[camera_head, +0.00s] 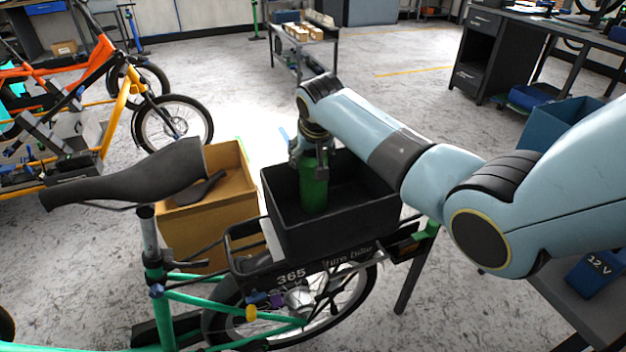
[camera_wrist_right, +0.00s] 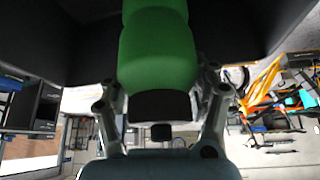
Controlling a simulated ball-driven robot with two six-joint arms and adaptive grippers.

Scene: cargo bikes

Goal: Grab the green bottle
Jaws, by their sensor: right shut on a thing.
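The green bottle (camera_head: 314,186) stands roughly upright inside the black crate (camera_head: 305,234) on the rear rack of a green bike. My right gripper (camera_head: 313,158) reaches down over the crate and is shut on the upper part of the bottle. In the right wrist view the green bottle (camera_wrist_right: 158,45) lies between the two fingers of the gripper (camera_wrist_right: 160,98). Whether the bottle's base touches the crate floor cannot be told. My left gripper is not in view.
A black saddle (camera_head: 130,178) stands left of the crate. A cardboard box (camera_head: 212,210) holding a dark item is behind the saddle. A grey cart (camera_head: 305,45) stands further back. A blue bin (camera_head: 562,128) is at the right. Open floor lies behind the crate.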

